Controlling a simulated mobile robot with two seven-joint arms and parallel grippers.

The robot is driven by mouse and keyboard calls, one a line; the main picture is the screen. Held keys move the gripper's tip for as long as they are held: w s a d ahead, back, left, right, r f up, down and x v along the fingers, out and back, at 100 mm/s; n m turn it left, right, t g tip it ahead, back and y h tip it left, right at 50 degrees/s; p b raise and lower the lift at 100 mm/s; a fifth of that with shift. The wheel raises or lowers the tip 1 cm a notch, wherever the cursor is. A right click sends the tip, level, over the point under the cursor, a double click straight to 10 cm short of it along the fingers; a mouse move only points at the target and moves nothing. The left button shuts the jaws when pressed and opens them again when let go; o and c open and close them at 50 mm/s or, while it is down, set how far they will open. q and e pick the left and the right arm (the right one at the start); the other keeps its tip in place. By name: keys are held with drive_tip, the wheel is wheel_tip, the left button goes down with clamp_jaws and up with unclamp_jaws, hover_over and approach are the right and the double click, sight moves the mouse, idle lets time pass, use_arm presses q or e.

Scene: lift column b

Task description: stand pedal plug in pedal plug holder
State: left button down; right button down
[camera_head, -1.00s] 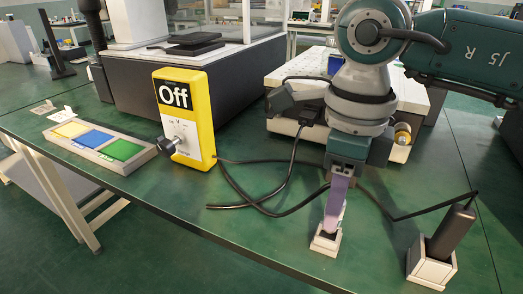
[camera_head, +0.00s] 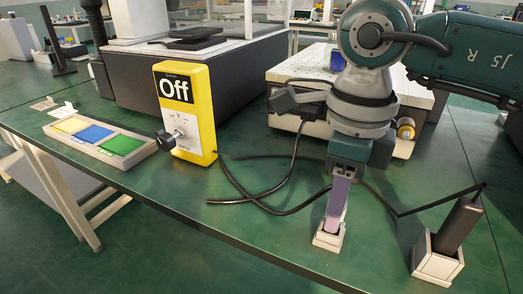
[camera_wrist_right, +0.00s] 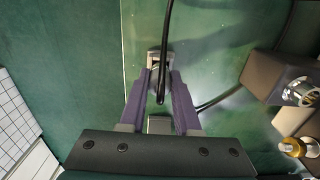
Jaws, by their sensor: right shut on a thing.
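My right gripper (camera_head: 333,221) points down with its purple fingers at a small pale square holder (camera_head: 327,240) near the table's front edge. In the right wrist view the fingertips (camera_wrist_right: 159,78) come together at the holder (camera_wrist_right: 158,54). The gripper is shut on the pedal plug, which is mostly hidden between the fingers. A black cable (camera_wrist_right: 166,40) runs up from between them. I cannot tell how deep the plug sits in the holder. My left gripper is not in view.
A second pale holder (camera_head: 436,264) with a dark upright handle (camera_head: 457,226) stands to the right. Black cables (camera_head: 265,206) lie across the table. A yellow Off box (camera_head: 186,130) and a tray of coloured pads (camera_head: 100,150) stand to the left.

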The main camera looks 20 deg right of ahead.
drive_tip(key=shift+f+b, duration=0.3)
drive_tip(key=shift+f, duration=0.05)
drive_tip(key=c, duration=0.5)
unclamp_jaws()
drive_tip(key=shift+c, duration=0.2)
drive_tip(key=shift+r, duration=0.1)
wheel_tip(320, 180, up, 4)
drive_tip(key=p, duration=0.3)
drive_tip(key=shift+r+p, duration=2.35)
drive_tip(key=shift+r, duration=0.1)
